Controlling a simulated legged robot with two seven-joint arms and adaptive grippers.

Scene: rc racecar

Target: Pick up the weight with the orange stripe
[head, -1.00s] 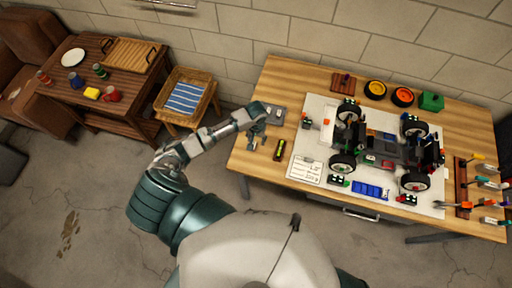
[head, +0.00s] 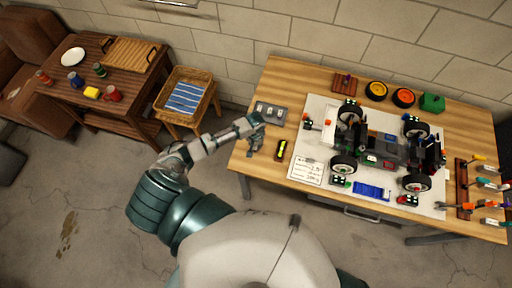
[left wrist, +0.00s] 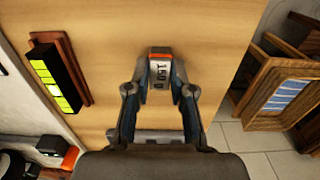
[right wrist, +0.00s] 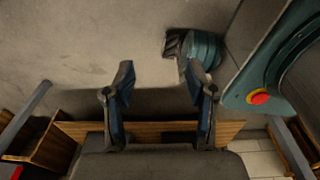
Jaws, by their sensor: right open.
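The weight with the orange stripe (left wrist: 160,72), a small grey block marked 150 g, is on the wooden table in the left wrist view. My left gripper (left wrist: 159,75) is open, with its fingertips on either side of the weight. A narrow gap shows on the left; contact on the right is unclear. In the head view, my left gripper (head: 251,150) is over the table's left end, and I cannot make out the weight there. My right gripper (right wrist: 165,85) is open and empty in the right wrist view, with concrete floor beyond it.
A grey tray (head: 270,113) lies behind the left gripper. A black and yellow display (head: 281,150) lies to its right. A wicker stool (head: 187,94) stands left of the table.

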